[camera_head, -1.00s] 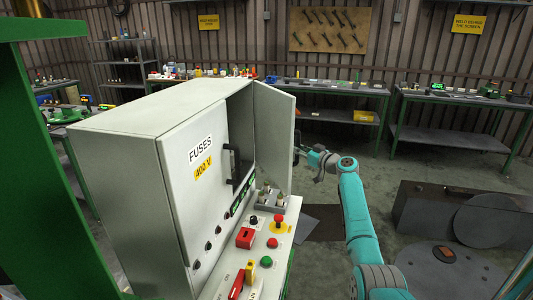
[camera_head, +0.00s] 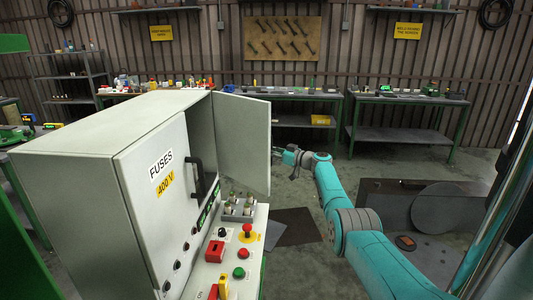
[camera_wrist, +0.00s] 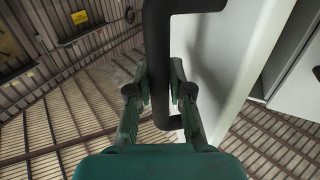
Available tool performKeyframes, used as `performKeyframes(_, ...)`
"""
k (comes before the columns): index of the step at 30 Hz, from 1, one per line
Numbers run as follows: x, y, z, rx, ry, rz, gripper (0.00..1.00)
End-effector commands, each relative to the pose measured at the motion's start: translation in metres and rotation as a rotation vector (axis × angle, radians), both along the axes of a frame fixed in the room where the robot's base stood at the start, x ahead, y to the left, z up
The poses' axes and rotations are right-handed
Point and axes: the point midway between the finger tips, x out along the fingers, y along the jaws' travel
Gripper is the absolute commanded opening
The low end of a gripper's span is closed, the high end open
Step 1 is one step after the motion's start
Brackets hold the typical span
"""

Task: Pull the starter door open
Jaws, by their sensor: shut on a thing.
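The starter door (camera_head: 243,143) is a pale grey panel, standing open at the far right side of the grey cabinet (camera_head: 90,125). My gripper (camera_head: 282,157) is just beyond its right edge in the head view, where the door hides part of it. In the wrist view, the two green fingers of my gripper (camera_wrist: 159,85) are on either side of a black bar handle (camera_wrist: 158,45), shut on it. The handle is fixed to the pale door (camera_wrist: 215,65). The head view does not show this handle.
The fuses door (camera_head: 160,205), with its own black handle, is closed. A control panel (camera_head: 225,262) with buttons and switches juts out below the doors. A dark box (camera_head: 440,207) stands on the floor at right. Workbenches (camera_head: 405,101) line the back wall.

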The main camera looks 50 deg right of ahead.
Motion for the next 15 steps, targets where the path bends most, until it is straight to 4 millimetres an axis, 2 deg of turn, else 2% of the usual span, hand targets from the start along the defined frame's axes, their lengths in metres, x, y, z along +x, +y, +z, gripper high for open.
performKeyframes(14,0.0,-0.0016,0.0002,0.0,0.0,-0.001,0.0)
performKeyframes(15,0.0001,-0.0015,0.0002,0.0,0.0,-0.001,0.24)
